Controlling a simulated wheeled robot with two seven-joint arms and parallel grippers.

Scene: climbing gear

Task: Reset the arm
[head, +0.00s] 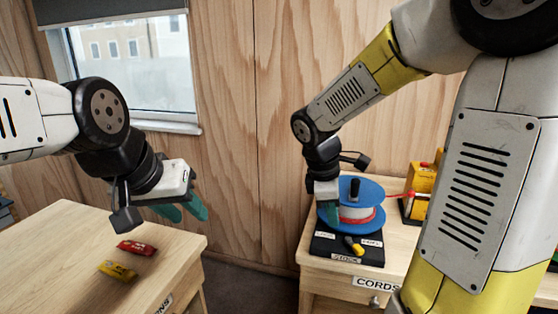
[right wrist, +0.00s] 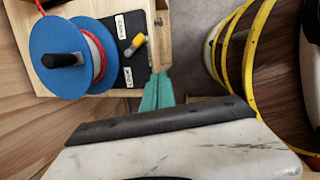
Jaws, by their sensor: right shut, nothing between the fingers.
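My right gripper (head: 328,216) is shut and empty, its green fingers pointing down at the left side of the blue cord spool (head: 368,198) in the head view. In the right wrist view its fingertips (right wrist: 157,92) lie together beside the bench edge, apart from the spool (right wrist: 52,45). My left gripper (head: 184,209) hangs over the right part of the left table, its green fingers apart with nothing seen between them.
The spool stands on a black labelled base (head: 325,243) with a yellow-handled tool (head: 354,246) on the cords bench (head: 312,264). A red packet (head: 137,248) and a yellow packet (head: 117,270) lie on the left table (head: 50,255). A floor gap separates the two.

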